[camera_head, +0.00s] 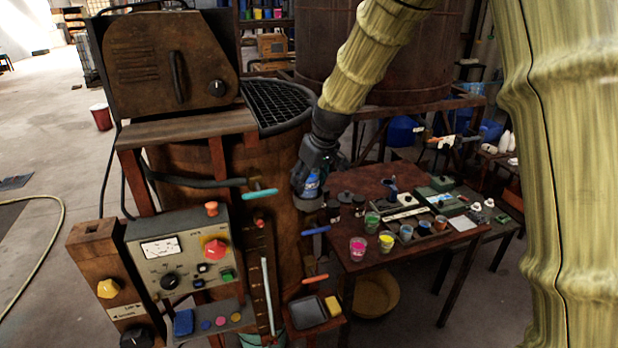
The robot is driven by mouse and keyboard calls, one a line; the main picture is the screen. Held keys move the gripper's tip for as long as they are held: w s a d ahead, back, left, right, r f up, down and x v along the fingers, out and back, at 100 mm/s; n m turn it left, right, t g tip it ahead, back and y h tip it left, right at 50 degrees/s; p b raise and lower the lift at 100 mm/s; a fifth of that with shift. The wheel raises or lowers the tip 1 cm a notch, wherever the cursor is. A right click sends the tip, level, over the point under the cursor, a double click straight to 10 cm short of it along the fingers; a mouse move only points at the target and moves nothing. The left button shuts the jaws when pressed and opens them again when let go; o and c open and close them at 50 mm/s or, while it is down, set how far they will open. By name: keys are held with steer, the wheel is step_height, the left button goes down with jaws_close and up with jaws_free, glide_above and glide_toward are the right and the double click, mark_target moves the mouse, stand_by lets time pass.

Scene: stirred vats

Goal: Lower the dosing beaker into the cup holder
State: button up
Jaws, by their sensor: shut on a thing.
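My gripper (311,186) hangs from the arm at the picture's middle, in front of the vat's right side. It is shut on a small blue, partly clear vessel, which looks like the dosing beaker (312,183). The fingers hide part of the beaker, and it looks about upright. The gripper is just left of the near left corner of the worktable, and I cannot tell its height above it. I cannot make out the cup holder for sure. Dark small round items (345,198) stand close to the right of the gripper.
The wooden vat (190,170) with a grated top (275,105) is left of the gripper. A control panel (180,255) stands in front. Pink (357,248) and yellow (386,243) paint cups and several others crowd the worktable. A blue-handled lever (315,231) juts out below the gripper.

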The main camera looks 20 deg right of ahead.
steer(key=shift+f+b, duration=0.3)
steer(key=shift+f, duration=0.35)
steer(key=o, duration=1.2)
steer(key=v, duration=1.2)
